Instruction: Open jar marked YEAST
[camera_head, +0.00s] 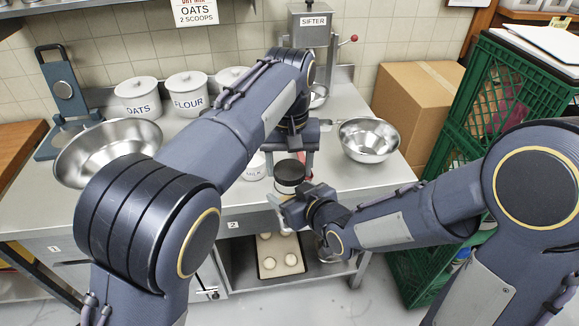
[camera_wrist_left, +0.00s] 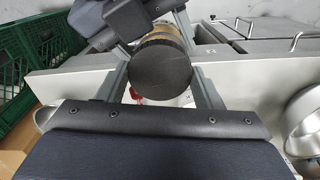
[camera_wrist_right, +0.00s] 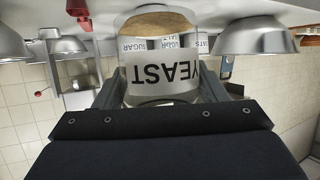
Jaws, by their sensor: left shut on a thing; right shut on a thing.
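The YEAST jar (camera_wrist_right: 152,72) is clear, with a pale label and tan contents, and appears upside down in the right wrist view. My right gripper (camera_wrist_right: 158,92) is shut around its body. In the head view the jar's dark lid (camera_head: 289,169) is at the counter's front edge, with my right gripper (camera_head: 284,203) in front of it. My left gripper (camera_head: 293,161) comes down from above. The left wrist view shows its fingers on both sides of the round black lid (camera_wrist_left: 161,76). The lid appears to be on the jar; the seam is hidden.
Steel bowls stand left (camera_head: 108,150) and right (camera_head: 369,139) on the counter. OATS (camera_head: 139,98) and FLOUR (camera_head: 187,93) canisters, the sifter (camera_head: 312,35) and a MILK container (camera_head: 252,168) are behind. A cardboard box (camera_head: 413,105) and green crates (camera_head: 495,95) stand right.

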